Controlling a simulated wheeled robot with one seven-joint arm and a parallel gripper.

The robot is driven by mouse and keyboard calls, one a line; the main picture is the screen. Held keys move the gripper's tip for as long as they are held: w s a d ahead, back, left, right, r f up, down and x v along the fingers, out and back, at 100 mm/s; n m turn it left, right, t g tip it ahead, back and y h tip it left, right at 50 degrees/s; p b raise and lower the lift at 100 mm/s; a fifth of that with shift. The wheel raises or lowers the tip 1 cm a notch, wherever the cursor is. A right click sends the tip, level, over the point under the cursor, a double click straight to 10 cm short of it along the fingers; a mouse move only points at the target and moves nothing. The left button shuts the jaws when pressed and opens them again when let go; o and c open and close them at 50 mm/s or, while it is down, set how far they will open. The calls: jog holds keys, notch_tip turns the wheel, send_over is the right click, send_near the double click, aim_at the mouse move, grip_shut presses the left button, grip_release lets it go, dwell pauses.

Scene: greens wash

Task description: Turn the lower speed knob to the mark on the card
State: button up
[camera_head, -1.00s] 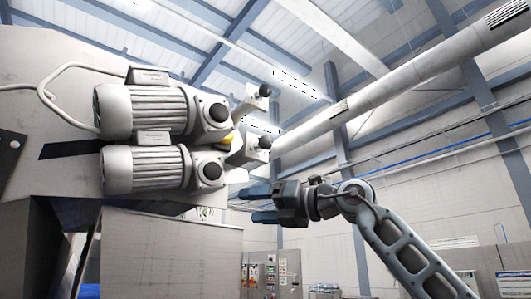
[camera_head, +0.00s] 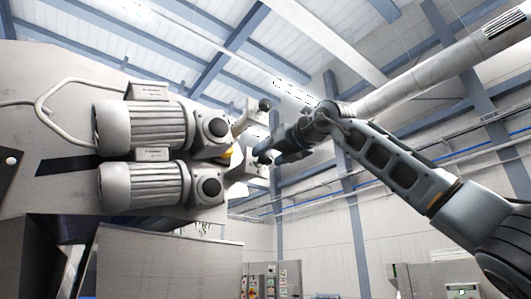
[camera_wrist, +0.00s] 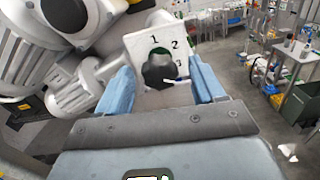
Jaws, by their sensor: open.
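The lower speed knob (camera_wrist: 158,71) is a dark round knob on a white dial plate (camera_wrist: 138,45) marked 1, 2 and 3. A white pointer on the knob points right, just below the 3. My gripper (camera_wrist: 160,78) is open, with one blue finger on each side of the knob; I cannot tell whether they touch it. In the head view my gripper (camera_head: 268,156) is at the lower dial plate (camera_head: 248,170) and hides most of its knob. The upper knob (camera_head: 265,105) stands above it. I cannot make out a card with a mark.
Two ribbed motors, an upper (camera_head: 150,127) and a lower (camera_head: 145,186), are stacked left of the dials on a grey machine. A large pale pipe (camera_head: 420,78) slants past at upper right. The wrist view shows benches and small items on the floor at right.

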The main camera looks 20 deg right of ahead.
jog(key=shift+p+x, duration=0.35)
jog(key=shift+x, duration=0.9)
jog(key=shift+c, duration=0.5)
jog(key=c, duration=1)
jog(key=shift+o, duration=0.2)
jog(key=shift+f, duration=0.1)
